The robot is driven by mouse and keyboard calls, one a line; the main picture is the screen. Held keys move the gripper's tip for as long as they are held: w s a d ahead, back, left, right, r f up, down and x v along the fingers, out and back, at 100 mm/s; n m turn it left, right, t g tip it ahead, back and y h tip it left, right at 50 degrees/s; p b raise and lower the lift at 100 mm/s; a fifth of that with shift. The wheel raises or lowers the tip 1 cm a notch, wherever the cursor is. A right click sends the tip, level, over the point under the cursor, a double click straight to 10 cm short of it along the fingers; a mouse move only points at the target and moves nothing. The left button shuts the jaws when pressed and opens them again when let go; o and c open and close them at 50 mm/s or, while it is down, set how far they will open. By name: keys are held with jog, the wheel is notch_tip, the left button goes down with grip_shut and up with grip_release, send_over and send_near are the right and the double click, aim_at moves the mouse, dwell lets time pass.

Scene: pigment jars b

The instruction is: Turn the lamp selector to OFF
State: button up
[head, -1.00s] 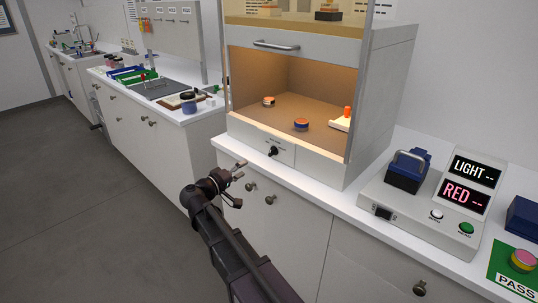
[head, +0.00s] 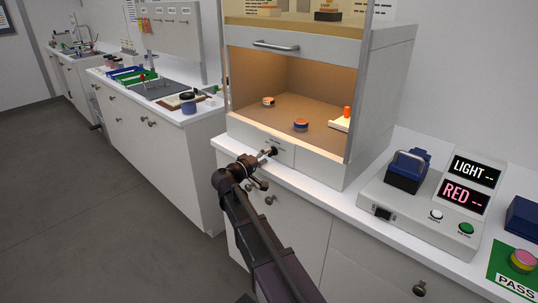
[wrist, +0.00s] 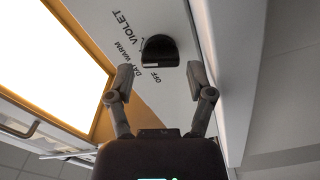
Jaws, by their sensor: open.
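The lamp selector is a black knob (head: 273,151) on the pale front panel below the lit cabinet opening. In the wrist view the knob (wrist: 160,48) is just ahead of my fingertips, centred between them, with a visible gap. Printed words OFF, DAY, WARM and VIOLET stand around its left and lower sides. I cannot tell for sure which word it points to. My gripper (wrist: 161,78) is open and empty, one finger to each side. In the head view my gripper (head: 262,155) is at the panel, its tips close to the knob.
Inside the warm-lit cabinet (head: 250,110) stand small jars (head: 300,125) and a white block with an orange top. A white counter edge runs below the panel. A device with LIGHT and RED displays (head: 465,195) stands to the right.

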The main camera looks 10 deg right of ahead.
jog(key=shift+x, duration=1.2)
jog(key=c, duration=0.8)
jog(key=shift+a, duration=0.15)
jog(key=shift+c, duration=0.3)
